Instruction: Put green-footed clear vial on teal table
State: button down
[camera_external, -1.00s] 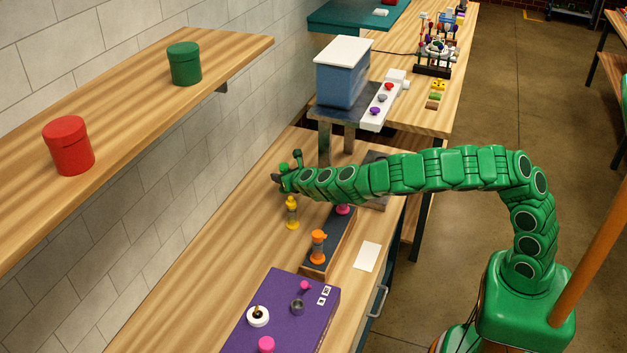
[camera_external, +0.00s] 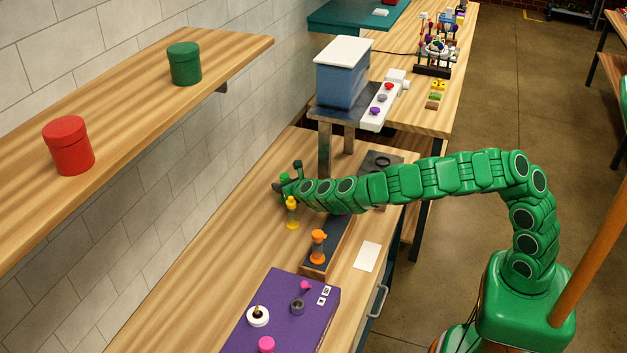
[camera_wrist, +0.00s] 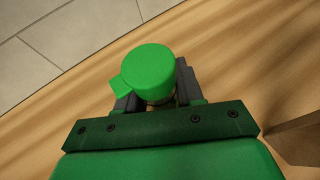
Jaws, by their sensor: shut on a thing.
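My gripper (camera_external: 287,180) is shut on the green-footed clear vial (camera_wrist: 150,70), low over the wooden bench near the tiled wall. In the wrist view a bright green round end with a side tab shows between the dark fingers (camera_wrist: 150,92); the clear body is mostly hidden beneath it. In the external view only a little green of the vial (camera_external: 284,177) shows between the fingers. I cannot tell whether it touches the bench. The teal table (camera_external: 336,20) is at the top, beyond the blue box.
A yellow vial (camera_external: 292,213) stands close to my gripper, and an orange vial (camera_external: 318,247) stands on a dark-topped wooden block. A metal stand (camera_external: 325,145) with a blue box (camera_external: 343,75) rises beyond my arm. The bench left of the yellow vial is clear.

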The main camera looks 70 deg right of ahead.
jog(key=shift+f, duration=0.55)
dwell(0.4)
jog(key=c, duration=0.6)
grip_release()
jog(key=shift+c, duration=0.2)
notch_tip(320, 180, up, 28)
jog(key=d+n+t+y, duration=0.1)
jog(key=n+y, duration=0.1)
jog(key=shift+s+d, duration=0.35)
jog(key=shift+s, duration=0.1)
dwell(0.7)
jog(key=shift+s+a+f+n+y, duration=0.15)
jog(key=shift+n+y, duration=0.25)
jog(key=shift+n, duration=0.1)
